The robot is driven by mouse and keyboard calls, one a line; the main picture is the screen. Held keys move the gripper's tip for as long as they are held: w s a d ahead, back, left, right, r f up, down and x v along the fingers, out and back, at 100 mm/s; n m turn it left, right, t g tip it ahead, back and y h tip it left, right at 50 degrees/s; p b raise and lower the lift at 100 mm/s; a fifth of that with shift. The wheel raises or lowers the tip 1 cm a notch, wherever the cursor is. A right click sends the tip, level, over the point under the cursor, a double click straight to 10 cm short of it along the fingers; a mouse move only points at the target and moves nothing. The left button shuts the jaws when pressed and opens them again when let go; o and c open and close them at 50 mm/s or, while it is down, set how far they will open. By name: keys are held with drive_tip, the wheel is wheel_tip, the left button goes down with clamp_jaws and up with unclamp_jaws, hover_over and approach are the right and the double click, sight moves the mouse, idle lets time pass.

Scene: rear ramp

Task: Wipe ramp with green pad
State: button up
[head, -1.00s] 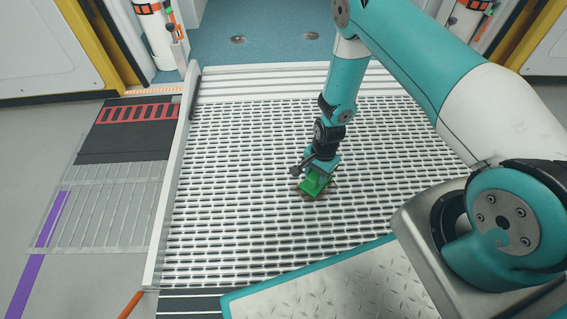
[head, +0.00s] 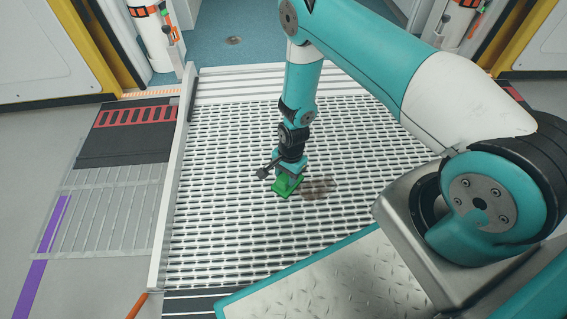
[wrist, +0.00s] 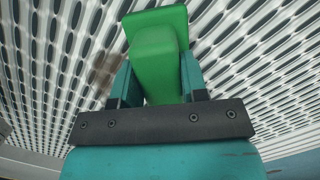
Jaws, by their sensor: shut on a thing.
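The ramp (head: 225,220) is a pale metal grating with rows of slots, filling the middle of the head view. My gripper (head: 288,175) is shut on the green pad (head: 283,190), low over the middle of the ramp; the pad appears to touch the surface. In the wrist view the pad's green grip block (wrist: 160,60) sits between my two teal fingers. A brown stain (head: 318,188) lies on the ramp just right of the pad. It also shows in the wrist view (wrist: 103,70), left of the pad.
A raised white rail (head: 167,210) edges the ramp on the left. Beyond it lie a black mat with a red grille (head: 135,115) and a purple floor strip (head: 42,255). White cylinders with orange bands (head: 155,38) stand by the doorway.

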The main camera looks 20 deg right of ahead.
wheel_tip(320, 180, up, 4)
drive_tip(key=shift+d+f+p, duration=0.1)
drive_tip(key=shift+f+p, duration=0.05)
drive_tip(key=shift+p, duration=0.6)
wheel_tip(320, 180, up, 5)
drive_tip(key=p, duration=0.4)
drive_tip(key=shift+p, duration=0.4)
